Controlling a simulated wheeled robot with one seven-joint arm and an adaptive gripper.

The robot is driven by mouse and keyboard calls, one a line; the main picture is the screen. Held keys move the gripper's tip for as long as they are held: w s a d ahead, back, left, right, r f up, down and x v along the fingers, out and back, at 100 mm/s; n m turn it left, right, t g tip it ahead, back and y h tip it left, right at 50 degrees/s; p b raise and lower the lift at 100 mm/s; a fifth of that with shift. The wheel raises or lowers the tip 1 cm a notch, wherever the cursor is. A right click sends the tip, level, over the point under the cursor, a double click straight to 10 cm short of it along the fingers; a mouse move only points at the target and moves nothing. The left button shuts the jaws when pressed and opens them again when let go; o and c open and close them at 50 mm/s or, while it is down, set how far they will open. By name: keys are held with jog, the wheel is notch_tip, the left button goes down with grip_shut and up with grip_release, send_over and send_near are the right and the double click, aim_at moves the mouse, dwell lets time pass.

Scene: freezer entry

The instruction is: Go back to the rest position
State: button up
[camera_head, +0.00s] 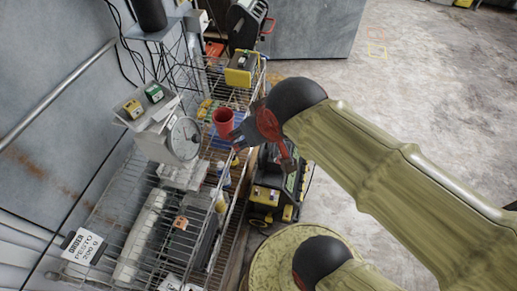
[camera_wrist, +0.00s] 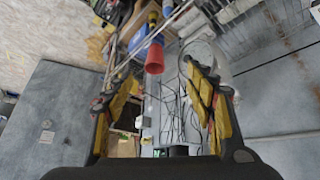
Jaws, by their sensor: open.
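My gripper (camera_head: 262,145) is in the middle of the head view, at the end of my arm in its olive sleeve. It is beside the wire shelf (camera_head: 125,215), near a red cup (camera_head: 223,122). In the wrist view my gripper (camera_wrist: 165,112) shows two yellow-padded fingers spread apart with nothing between them. The red cup also shows in the wrist view (camera_wrist: 155,58), beyond the fingertips. I cannot tell whether a finger touches the cup.
A dial scale (camera_head: 184,138) stands on the shelf with small green and yellow boxes on top. A sign reading "order pesto 200 g" (camera_head: 82,245) hangs at the lower left. A black and yellow machine (camera_head: 268,195) is on the floor. Open concrete floor (camera_head: 430,100) lies right.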

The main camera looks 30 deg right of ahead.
jog(key=shift+g, duration=0.5)
jog(key=s, duration=0.3)
jog(key=s+a, duration=0.1)
jog(key=shift+s+f, duration=0.3)
jog(key=shift+f, duration=0.1)
notch_tip(320, 180, down, 13)
jog(key=b, duration=1.2)
jog(key=shift+r+b, duration=0.2)
jog(key=shift+b, duration=0.2)
dwell(0.9)
